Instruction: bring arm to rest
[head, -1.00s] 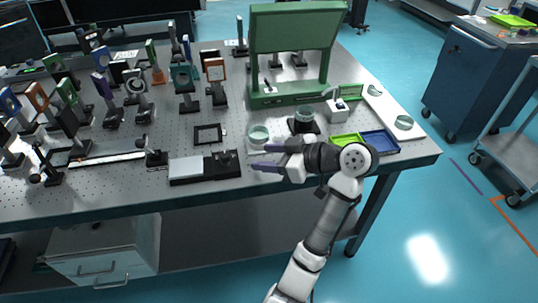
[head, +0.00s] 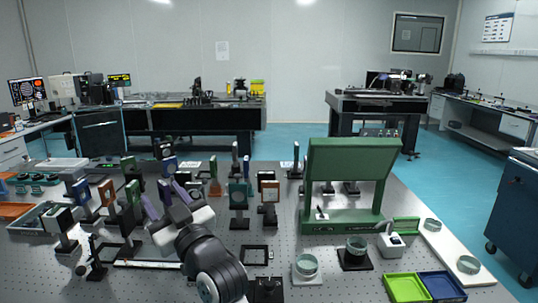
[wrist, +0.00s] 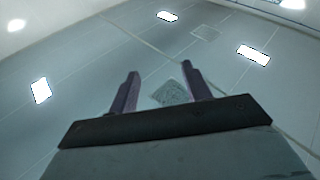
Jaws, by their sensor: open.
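My gripper (head: 168,197) is raised above the left middle of the optical table (head: 330,270) in the head view, with its purple fingers pointing up and away. In the wrist view, my gripper (wrist: 160,88) shows two purple fingers spread apart with nothing between them. Behind the fingers the wrist view shows only the ceiling (wrist: 110,60) with bright lights. My arm hides part of the table's near left side.
Several optic mounts on posts, such as a teal one (head: 239,195), stand close around my gripper. A green panel stand (head: 350,180) is to the right. Green (head: 407,288) and blue (head: 441,286) trays lie at the near right.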

